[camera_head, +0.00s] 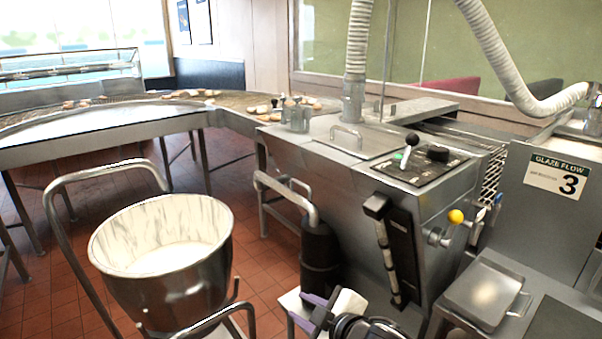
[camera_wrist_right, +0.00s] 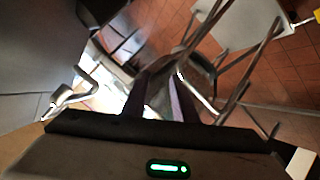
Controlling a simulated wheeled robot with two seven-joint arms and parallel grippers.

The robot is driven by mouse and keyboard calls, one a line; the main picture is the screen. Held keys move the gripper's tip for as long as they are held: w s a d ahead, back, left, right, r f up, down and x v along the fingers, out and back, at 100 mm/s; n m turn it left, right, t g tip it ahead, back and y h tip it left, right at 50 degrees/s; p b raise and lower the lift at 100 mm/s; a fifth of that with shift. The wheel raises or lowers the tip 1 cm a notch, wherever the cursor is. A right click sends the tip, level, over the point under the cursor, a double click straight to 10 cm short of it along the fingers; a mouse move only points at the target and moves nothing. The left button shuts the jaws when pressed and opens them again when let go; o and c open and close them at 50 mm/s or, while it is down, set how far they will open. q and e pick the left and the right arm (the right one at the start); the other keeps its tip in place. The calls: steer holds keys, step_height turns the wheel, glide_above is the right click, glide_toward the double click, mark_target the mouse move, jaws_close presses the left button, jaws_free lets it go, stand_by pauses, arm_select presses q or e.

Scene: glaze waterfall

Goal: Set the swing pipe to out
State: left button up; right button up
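A bent metal pipe (camera_head: 285,196) runs along the left side of the steel machine (camera_head: 340,175) and turns down at its right end above a black cylinder (camera_head: 320,258). It looks like the swing pipe, but I cannot tell its setting. My right gripper (camera_head: 306,310) is low at the bottom centre, below the black cylinder and apart from the pipe. Its two fingers stand apart with nothing held between them, as the right wrist view (camera_wrist_right: 160,82) also shows. My left gripper is not in view.
A steel bowl (camera_head: 165,285) with white liquid stands on a wheeled frame at the left. The machine carries a black-knobbed lever (camera_head: 411,140) and a yellow knob (camera_head: 456,216). A metal pan (camera_head: 482,293) lies at the lower right. Red tiled floor (camera_head: 262,265) shows between bowl and machine.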

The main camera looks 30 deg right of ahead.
mark_target(304, 187)
steer(key=w+d+r+n+t+h+p, duration=0.1)
steer(key=w+d+r, duration=0.15)
steer(key=r, duration=0.45)
steer(key=w+d+r+t+h, duration=0.1)
steer(key=d+r, duration=0.2)
steer(key=r, duration=0.5)
steer(key=w+d+r+n+t+h+p, duration=0.1)
steer(key=w+d+r, duration=0.1)
steer(key=r, duration=0.5)
steer(key=p+x, duration=0.1)
steer(key=x, duration=0.8)
steer(key=shift+w+d+f, duration=0.2)
jaws_close()
steer(key=shift+d+f, duration=0.1)
steer(key=shift+f, duration=0.1)
